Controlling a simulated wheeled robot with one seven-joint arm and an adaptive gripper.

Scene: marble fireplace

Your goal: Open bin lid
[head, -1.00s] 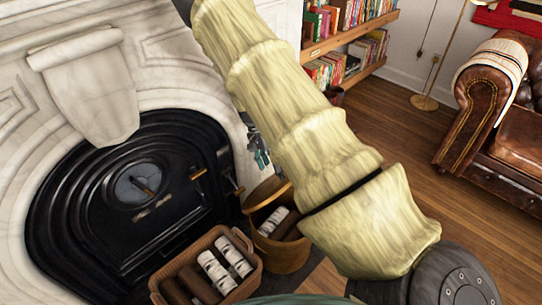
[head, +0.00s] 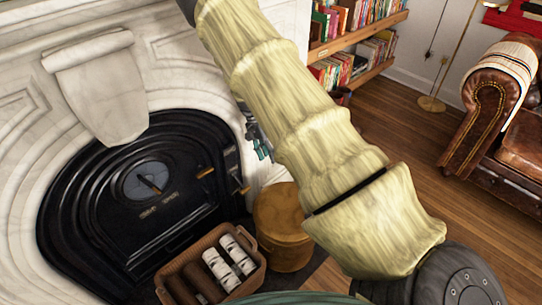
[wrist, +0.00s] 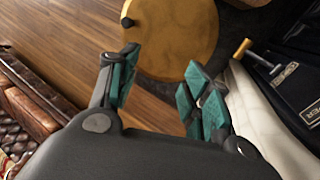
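The round wooden bin (head: 284,248) stands beside the stove in the head view. Its lid (head: 278,208) lies flat over the top, and the inside is hidden. In the head view my gripper (head: 261,146) is above and behind the bin, partly hidden by my arm.
A wicker basket of logs (head: 256,277) stands close at the bin's left. The black stove (head: 150,205) in the marble fireplace (head: 110,95) is behind them. Bookshelves (head: 350,60) are behind my arm; a leather sofa (head: 480,125) is at right. Wood floor between is clear.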

